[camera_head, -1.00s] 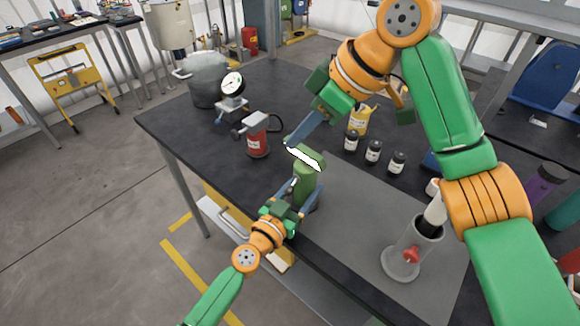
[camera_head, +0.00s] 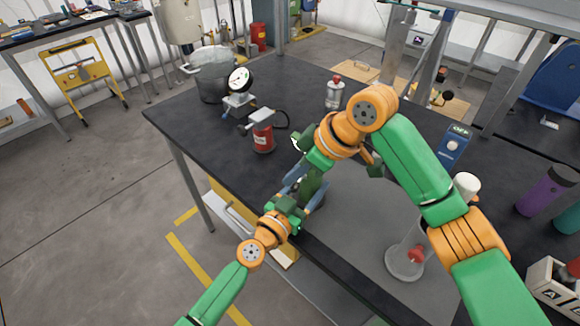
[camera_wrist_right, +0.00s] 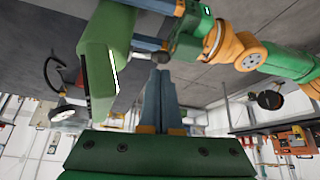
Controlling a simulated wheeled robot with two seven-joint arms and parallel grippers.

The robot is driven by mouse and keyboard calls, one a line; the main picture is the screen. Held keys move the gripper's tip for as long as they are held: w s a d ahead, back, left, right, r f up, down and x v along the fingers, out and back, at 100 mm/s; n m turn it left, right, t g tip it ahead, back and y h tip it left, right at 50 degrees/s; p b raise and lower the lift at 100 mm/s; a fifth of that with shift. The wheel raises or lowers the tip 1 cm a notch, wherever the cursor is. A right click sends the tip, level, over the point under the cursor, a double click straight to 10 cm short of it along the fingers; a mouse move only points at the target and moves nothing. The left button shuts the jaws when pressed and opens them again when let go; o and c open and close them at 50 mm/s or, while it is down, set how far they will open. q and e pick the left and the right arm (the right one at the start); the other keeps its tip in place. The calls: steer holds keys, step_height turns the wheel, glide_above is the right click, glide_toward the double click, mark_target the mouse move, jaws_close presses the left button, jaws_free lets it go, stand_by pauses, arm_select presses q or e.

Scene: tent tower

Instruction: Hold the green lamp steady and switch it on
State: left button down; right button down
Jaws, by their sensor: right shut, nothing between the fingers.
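The green lamp (camera_head: 312,184) stands at the table's front edge, mostly hidden behind my right gripper in the head view. In the right wrist view its green head (camera_wrist_right: 104,50) with a white strip is at the upper left. I cannot tell whether the strip is lit. My left gripper (camera_head: 302,200) has its blue-grey fingers around the lamp's lower body. My right gripper (camera_head: 289,187) is low beside the lamp, its fingers pointing down. In the right wrist view its fingers (camera_wrist_right: 160,74) are together and empty, to the right of the lamp head. The switch is not visible.
A red canister (camera_head: 263,138) and a round gauge (camera_head: 240,80) stand left of the lamp, with a grey pot (camera_head: 212,75) behind. A clear cylinder (camera_head: 404,262) stands on the grey mat (camera_head: 350,235) to the right. The table's front left is clear.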

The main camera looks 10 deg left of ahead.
steer(key=shift+s+d+f, duration=0.2)
steer(key=shift+d+f, duration=0.05)
steer(key=shift+d, duration=0.45)
